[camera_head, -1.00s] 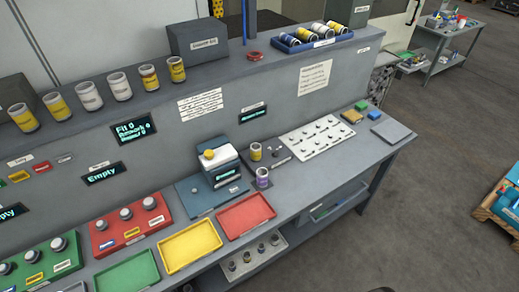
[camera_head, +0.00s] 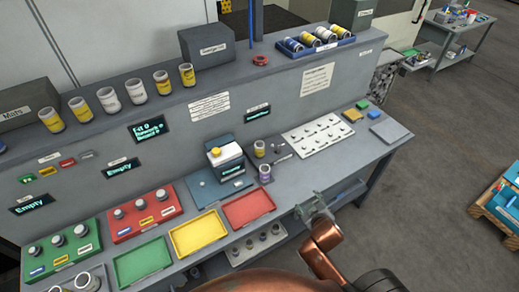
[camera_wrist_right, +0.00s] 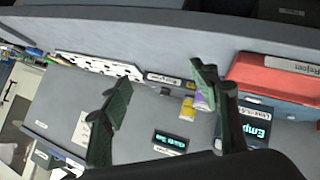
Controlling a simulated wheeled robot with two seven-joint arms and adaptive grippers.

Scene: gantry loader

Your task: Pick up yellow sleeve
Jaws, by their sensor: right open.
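A yellow sleeve (camera_head: 259,148) stands upright on the bench, right of the white-topped device, behind a purple sleeve (camera_head: 264,173). In the right wrist view the yellow sleeve (camera_wrist_right: 188,109) shows beside the purple sleeve (camera_wrist_right: 204,100), partly overlapped by a finger in the picture. More yellow sleeves (camera_head: 188,75) and white ones stand on the upper shelf. My right gripper (camera_head: 316,206) is open and empty at the bench's front edge, nearer and to the right of the sleeves. Its spread fingers (camera_wrist_right: 162,78) show in the wrist view. My left gripper is out of view.
A device with a white top (camera_head: 226,156) stands left of the sleeves. Red (camera_head: 249,207), yellow (camera_head: 199,234) and green (camera_head: 142,263) trays line the front. A white pegged board (camera_head: 318,138) lies to the right. A blue tray (camera_head: 316,44) holds several sleeves on the shelf.

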